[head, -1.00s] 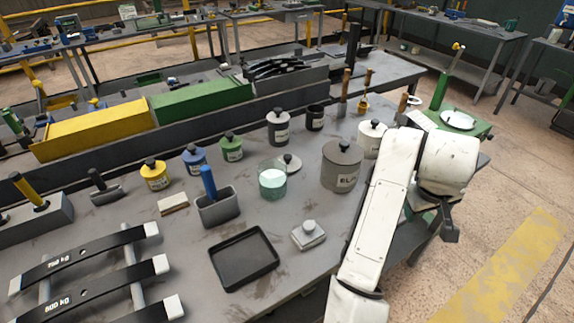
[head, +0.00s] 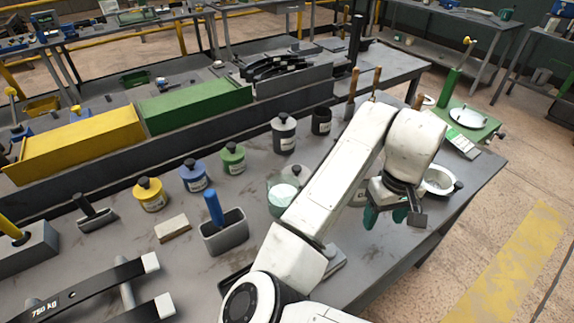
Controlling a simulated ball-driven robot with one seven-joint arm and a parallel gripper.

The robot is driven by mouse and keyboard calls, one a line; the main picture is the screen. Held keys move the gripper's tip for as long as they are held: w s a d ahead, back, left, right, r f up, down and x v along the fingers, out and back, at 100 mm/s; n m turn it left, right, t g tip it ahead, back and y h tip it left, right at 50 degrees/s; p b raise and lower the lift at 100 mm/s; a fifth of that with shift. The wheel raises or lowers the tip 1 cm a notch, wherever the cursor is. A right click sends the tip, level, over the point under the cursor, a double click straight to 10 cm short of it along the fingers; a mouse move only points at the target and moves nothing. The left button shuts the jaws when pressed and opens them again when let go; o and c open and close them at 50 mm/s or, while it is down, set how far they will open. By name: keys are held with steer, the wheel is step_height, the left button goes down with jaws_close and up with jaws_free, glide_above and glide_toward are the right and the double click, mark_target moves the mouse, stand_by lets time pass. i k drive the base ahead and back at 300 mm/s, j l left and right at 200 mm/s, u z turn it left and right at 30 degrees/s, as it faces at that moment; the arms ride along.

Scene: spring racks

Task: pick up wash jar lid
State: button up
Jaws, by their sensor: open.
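The wash jar (head: 279,196) is a clear glass jar with pale green liquid, on the bench in the head view. My arm covers the jar's right side and comes close to the lid.
Yellow (head: 150,195), blue (head: 194,177) and green (head: 233,158) pots stand left of the jar. A grey holder with a blue handle (head: 224,237) is in front. A dark grey lidded jar (head: 284,135) stands behind. A pale bowl (head: 438,180) is right of my gripper.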

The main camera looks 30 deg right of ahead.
mark_target(300, 171)
steer(key=i, duration=1.1)
